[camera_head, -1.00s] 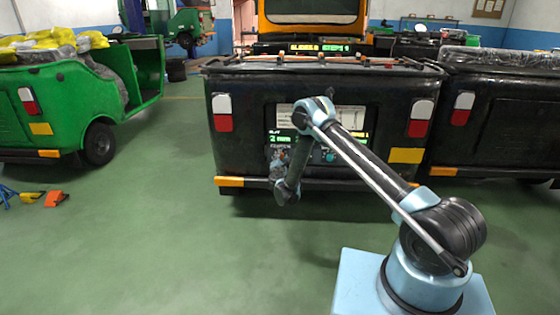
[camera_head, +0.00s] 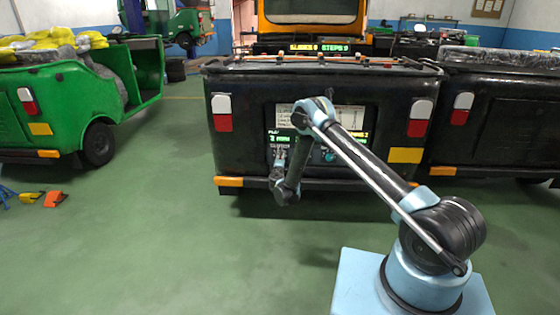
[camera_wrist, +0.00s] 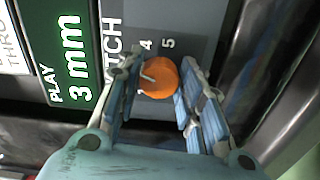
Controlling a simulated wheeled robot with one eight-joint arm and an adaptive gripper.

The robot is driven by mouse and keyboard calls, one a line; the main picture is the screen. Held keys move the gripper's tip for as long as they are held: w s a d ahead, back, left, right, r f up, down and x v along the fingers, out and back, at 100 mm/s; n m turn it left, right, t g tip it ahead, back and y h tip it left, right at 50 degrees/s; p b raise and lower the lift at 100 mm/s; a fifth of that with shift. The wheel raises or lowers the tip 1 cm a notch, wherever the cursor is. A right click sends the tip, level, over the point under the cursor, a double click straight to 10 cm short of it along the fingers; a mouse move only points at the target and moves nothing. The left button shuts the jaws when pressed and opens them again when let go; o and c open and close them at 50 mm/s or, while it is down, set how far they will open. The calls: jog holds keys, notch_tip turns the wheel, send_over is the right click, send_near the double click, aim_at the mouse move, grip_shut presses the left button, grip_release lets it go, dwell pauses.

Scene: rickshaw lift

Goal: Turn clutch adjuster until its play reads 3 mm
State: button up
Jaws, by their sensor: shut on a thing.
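The clutch adjuster is an orange round knob (camera_wrist: 160,80) with a pale pointer mark, on a grey panel with printed numerals. In the wrist view it sits between the two fingers of my gripper (camera_head: 279,160), which is shut on it. The play display (camera_wrist: 77,58) beside it reads 3 mm in the wrist view. In the head view the green readout (camera_head: 279,138) is small on the back of the black rickshaw (camera_head: 240,160), and the knob is hidden by my gripper.
A teal button (camera_head: 329,156) is on the panel right of my gripper. A sign board (camera_head: 319,49) sits above. A green rickshaw (camera_head: 60,110) stands left, another black one (camera_head: 500,120) right. The green floor (camera_head: 180,230) in front is clear.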

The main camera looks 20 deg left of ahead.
jog(key=shift+d+f+m, duration=0.1)
jog(key=shift+d+m, duration=0.05)
jog(key=shift+m, duration=0.15)
jog(key=o, duration=1.1)
jog(key=shift+c, duration=0.2)
